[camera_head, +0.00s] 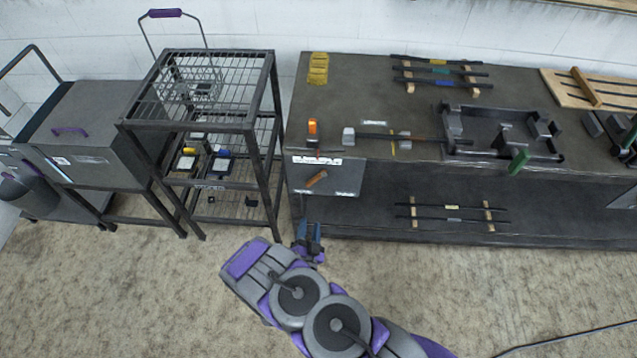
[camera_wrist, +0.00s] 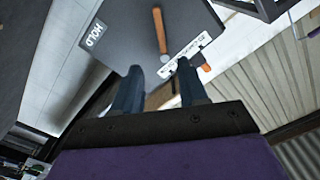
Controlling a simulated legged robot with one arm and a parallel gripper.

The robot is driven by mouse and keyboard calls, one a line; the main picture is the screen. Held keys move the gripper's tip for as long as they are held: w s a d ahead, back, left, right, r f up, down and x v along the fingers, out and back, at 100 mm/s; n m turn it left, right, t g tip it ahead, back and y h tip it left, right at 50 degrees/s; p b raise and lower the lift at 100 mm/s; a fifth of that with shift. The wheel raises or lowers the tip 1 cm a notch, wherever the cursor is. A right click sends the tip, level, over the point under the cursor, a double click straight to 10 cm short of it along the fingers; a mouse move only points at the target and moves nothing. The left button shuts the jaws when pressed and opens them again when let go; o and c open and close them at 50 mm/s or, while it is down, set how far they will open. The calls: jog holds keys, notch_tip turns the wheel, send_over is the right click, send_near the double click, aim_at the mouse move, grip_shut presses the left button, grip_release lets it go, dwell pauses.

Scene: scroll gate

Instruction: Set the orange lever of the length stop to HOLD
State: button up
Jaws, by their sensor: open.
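The grey plate of the length stop (camera_head: 345,172) is on the front of the bench. Its orange-brown lever (camera_head: 316,179) lies slanted across the plate. In the wrist view the lever (camera_wrist: 160,32) crosses the dark plate (camera_wrist: 128,35), and the white HOLD label (camera_wrist: 93,33) is near one edge, apart from the lever. My gripper (camera_head: 309,236) is low in front of the bench, below the plate. In the wrist view my gripper (camera_wrist: 160,74) is open, its two fingers pointing towards the plate with nothing seen between them. No contact with the lever shows.
An upright orange piece (camera_head: 312,130) stands on the bench top (camera_head: 350,95) above a white label strip (camera_head: 316,160). A dark wire rack (camera_head: 262,125) stands close at left. Bars lie on the bench's lower shelf (camera_head: 370,215).

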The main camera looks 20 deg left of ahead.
aim_at(314, 182)
jog(key=b+x, duration=0.4)
jog(key=x, duration=1.1)
jog(key=shift+w+d, duration=0.1)
jog(key=shift+w, duration=0.3)
jog(key=shift+x, duration=0.75)
grip_shut()
